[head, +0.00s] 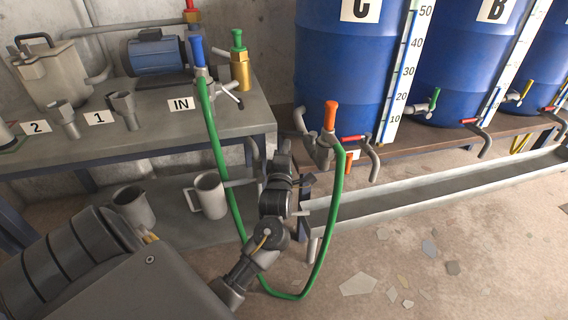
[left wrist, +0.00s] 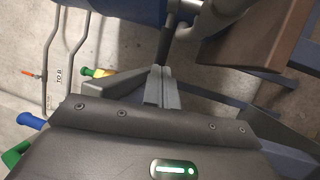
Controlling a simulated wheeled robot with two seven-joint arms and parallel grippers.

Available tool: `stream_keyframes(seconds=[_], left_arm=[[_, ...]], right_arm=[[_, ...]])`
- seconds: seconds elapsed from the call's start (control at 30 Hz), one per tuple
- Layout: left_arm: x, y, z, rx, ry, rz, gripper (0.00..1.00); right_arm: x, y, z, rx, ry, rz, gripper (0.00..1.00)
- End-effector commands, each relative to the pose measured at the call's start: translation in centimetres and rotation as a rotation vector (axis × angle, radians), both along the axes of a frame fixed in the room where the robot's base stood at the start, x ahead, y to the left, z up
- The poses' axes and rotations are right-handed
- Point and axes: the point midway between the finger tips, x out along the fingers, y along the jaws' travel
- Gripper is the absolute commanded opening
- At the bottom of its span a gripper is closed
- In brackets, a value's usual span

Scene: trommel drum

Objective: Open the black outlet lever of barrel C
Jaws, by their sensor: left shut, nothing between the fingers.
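Barrel C (head: 345,75) is the blue drum at the upper middle of the head view; its blue side also shows at the top of the left wrist view (left wrist: 110,8). In the left wrist view a black lever-like bar (left wrist: 167,42) hangs beside a grey pipe (left wrist: 222,14). My left gripper (left wrist: 159,70) is shut and empty, its fingertips at the bar's lower end; I cannot tell if they touch. In the head view my left gripper (head: 284,148) is below and left of barrel C, its fingers mostly hidden. The black lever is not clear there. My right gripper is not in view.
An orange-handled coupling (head: 330,117) with a green hose (head: 333,220) stands close right of my left gripper. A red lever (head: 353,138) and bent spout lie beyond. Barrel B (head: 465,60) is to the right. A pump table (head: 220,123) and grey jug (head: 210,196) are left.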

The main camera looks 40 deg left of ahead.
Motion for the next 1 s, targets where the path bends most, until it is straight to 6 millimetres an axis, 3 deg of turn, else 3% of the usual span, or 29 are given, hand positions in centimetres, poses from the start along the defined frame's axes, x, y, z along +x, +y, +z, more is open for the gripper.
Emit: stream_keyframes(seconds=[0.3, 1.0], left_arm=[[2.1, 1.3, 0.5, 0.0, 0.0, 0.0, 0.0], [2.7, 2.2, 0.6, -0.001, 0.002, 0.001, 0.0]], right_arm=[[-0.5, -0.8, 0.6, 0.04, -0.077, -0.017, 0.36], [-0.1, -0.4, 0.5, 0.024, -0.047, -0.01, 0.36]])
